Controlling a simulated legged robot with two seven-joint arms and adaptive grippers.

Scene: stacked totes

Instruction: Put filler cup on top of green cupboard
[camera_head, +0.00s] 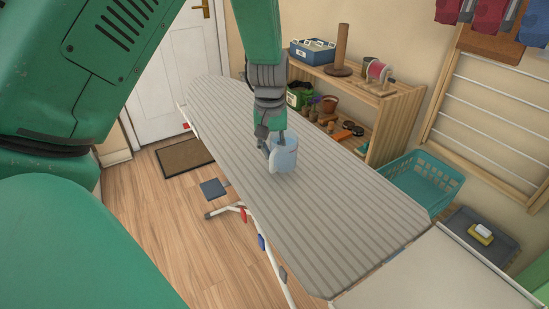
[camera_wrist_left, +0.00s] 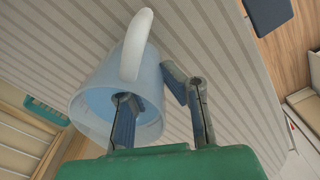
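The filler cup (camera_head: 285,157) is pale blue, with a white handle, and stands on the striped ironing board. My left gripper (camera_head: 272,146) reaches down to it from above. In the left wrist view the translucent cup (camera_wrist_left: 92,92) has its handle towards the top. One finger of my left gripper (camera_wrist_left: 160,95) is inside the cup's opening and the other is outside, beside the wall. I cannot tell whether both fingers press on the wall. My right gripper is out of view. A green surface (camera_head: 537,276) shows at the right edge; I cannot tell whether it is the green cupboard.
The ironing board (camera_head: 330,230) has free room around the cup. Behind it stands a wooden shelf (camera_head: 395,112) with a blue box (camera_head: 312,52) and a spool (camera_head: 376,72). A teal basket (camera_head: 425,180), a grey tote (camera_head: 470,232) and a pale flat top (camera_head: 430,275) are at the right.

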